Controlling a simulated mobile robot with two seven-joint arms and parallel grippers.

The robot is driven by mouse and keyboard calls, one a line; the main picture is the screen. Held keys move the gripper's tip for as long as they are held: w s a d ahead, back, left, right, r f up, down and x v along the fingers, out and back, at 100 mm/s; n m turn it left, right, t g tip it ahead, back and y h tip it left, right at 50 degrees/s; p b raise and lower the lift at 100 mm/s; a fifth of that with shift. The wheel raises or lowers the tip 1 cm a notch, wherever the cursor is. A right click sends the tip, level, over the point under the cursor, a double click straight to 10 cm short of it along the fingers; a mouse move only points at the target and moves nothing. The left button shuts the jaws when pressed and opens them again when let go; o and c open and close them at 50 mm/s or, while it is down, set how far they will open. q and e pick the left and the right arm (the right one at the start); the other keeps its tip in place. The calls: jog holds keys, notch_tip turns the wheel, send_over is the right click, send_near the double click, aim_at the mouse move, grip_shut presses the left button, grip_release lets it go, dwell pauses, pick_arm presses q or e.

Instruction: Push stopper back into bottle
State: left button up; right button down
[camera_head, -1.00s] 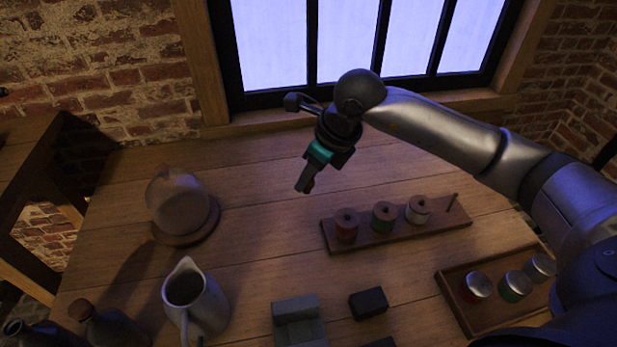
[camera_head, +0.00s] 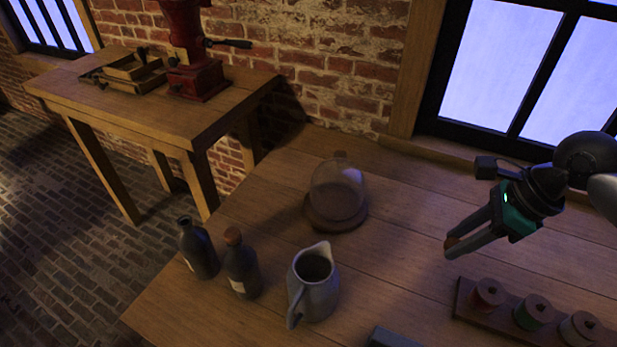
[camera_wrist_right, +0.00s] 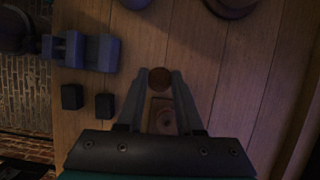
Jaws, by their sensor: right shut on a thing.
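My right gripper (camera_head: 450,247) is shut on a small brown stopper (camera_head: 452,241), held at its fingertips above the table. In the right wrist view the stopper (camera_wrist_right: 159,78) shows as a round brown end between the two fingers. A dark bottle (camera_head: 198,250) with an open mouth stands upright at the table's left side. Beside it stands a second dark bottle (camera_head: 241,265) with a brown stopper in its neck. The gripper is well to the right of both bottles. My left gripper is not in view.
A grey jug (camera_head: 314,285) and a glass dome on a wooden base (camera_head: 337,193) stand between the bottles and the gripper. A rack of spools (camera_head: 534,312) is at the lower right. A side table (camera_head: 150,110) carries a red grinder (camera_head: 195,60).

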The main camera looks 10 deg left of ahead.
jog(key=s+a+r+n+g+h, duration=0.1)
jog(key=s+r+n+g+h, duration=0.1)
jog(key=n, duration=0.8)
jog(key=s+a+r+n+g+h, duration=0.1)
jog(key=s+r+n+g+h, duration=0.1)
jog(key=n, duration=0.8)
jog(key=s+r+g, duration=0.1)
jog(key=s, duration=0.1)
jog(key=shift+s+r+h, duration=0.3)
jog(key=shift+s+r, duration=0.05)
